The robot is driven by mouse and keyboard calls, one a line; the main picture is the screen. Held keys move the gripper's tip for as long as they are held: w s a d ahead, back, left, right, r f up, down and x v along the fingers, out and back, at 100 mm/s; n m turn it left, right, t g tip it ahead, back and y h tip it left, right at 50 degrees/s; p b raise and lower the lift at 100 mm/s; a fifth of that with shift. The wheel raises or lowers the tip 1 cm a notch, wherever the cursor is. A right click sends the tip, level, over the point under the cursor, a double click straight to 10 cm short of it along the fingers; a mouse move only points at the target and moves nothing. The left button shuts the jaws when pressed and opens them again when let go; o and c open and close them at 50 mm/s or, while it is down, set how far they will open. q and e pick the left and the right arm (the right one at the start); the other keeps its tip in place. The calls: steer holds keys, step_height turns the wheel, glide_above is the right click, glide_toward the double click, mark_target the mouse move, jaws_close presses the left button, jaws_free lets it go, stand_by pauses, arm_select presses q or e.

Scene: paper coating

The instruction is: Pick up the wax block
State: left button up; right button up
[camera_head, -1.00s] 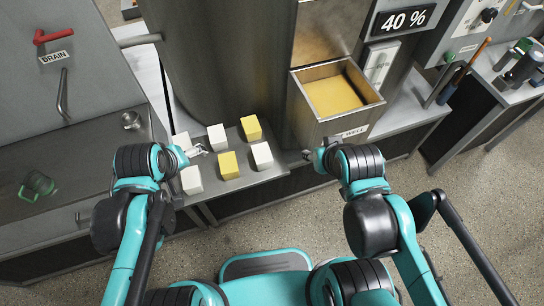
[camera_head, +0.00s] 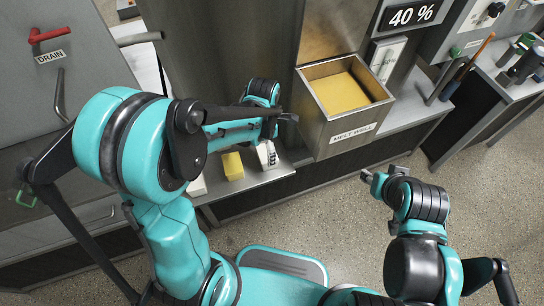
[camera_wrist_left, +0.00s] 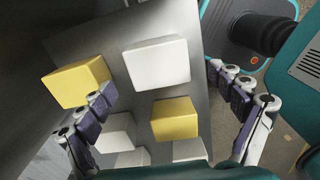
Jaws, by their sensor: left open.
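Several small blocks, some white and some yellow, stand on a steel shelf (camera_head: 255,182). Which one is the wax block cannot be told. In the left wrist view, a white block (camera_wrist_left: 157,62) and a yellow block (camera_wrist_left: 174,120) lie between the spread fingers of my left gripper (camera_wrist_left: 160,88). Another yellow block (camera_wrist_left: 70,85) is partly behind the left finger. In the head view, my left gripper (camera_head: 268,154) is over the right end of the shelf, beside a yellow block (camera_head: 232,165); my arm hides most other blocks. My right gripper (camera_head: 371,178) is over the floor, its fingers unclear.
The melt well (camera_head: 352,131), a steel box with yellow contents, stands just right of the blocks. A large steel cylinder rises behind them. A drain panel with a red handle (camera_head: 48,34) is at the left.

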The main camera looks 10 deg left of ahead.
arm_select(q)
steer(key=f+b, duration=0.1)
steer(key=f, duration=0.2)
steer(key=f+b, duration=0.2)
steer(key=f, duration=0.1)
steer(key=shift+w+d, duration=0.15)
steer(key=shift+w, duration=0.05)
steer(key=c, duration=1.5)
step_height(320, 180, up, 10)
steer(key=p, duration=0.4)
